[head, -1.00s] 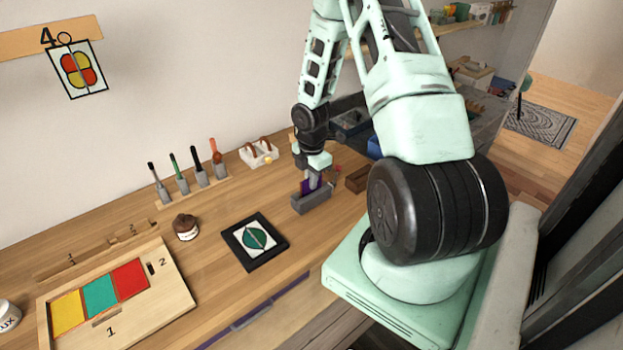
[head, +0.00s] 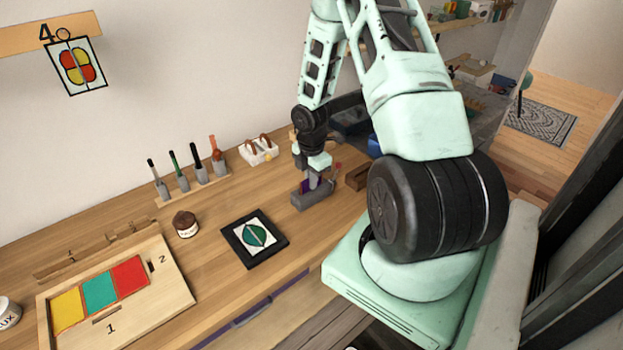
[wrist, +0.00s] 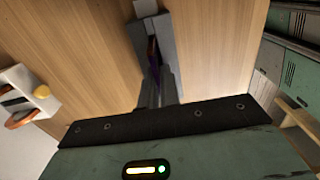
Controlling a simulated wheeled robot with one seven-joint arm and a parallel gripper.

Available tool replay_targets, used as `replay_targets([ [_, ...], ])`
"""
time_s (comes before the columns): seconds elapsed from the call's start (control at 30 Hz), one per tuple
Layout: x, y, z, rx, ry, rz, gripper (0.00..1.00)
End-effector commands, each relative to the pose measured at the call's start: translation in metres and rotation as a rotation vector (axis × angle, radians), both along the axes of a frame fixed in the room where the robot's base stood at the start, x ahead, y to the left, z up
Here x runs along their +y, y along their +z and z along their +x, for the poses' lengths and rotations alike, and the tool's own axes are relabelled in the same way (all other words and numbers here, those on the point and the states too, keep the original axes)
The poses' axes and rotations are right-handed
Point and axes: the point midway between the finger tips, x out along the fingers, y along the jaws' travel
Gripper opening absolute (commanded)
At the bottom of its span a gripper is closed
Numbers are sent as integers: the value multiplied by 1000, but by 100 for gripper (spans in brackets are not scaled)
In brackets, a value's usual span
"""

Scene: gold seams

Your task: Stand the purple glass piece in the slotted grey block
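The slotted grey block (head: 318,200) stands on the wooden bench below my gripper; it also shows in the wrist view (wrist: 168,30). The purple glass piece (head: 303,187) stands upright at the block, its lower edge seemingly in the slot, though how deep cannot be told. In the wrist view the purple piece (wrist: 153,55) is a thin dark edge between the fingers. My gripper (head: 314,182) points down over the block and appears shut on the piece. The fingers (wrist: 156,88) hide much of it.
A black-framed green leaf panel (head: 236,255) lies left of the block. A brown jar (head: 185,224), a rack of upright tools (head: 163,200) and a white carrier (head: 247,153) stand further off. A small wooden box (head: 357,180) is close on the right.

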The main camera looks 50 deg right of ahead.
Motion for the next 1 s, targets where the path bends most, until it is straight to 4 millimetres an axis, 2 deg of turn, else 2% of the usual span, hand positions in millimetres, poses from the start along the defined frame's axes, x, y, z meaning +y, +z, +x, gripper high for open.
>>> replay_targets([
  [0.27,0,0,0,0,0,0,0],
  [0.3,0,0,0,0,0,0,15],
  [0.37,0,0,0,0,0,0,30],
  [0.57,0,0,0,0,0,0,30],
  [0.63,0,0,0,0,0,0,49],
  [0.67,0,0,0,0,0,0,51],
  [1.0,0,3,0,0,0,0,51],
])
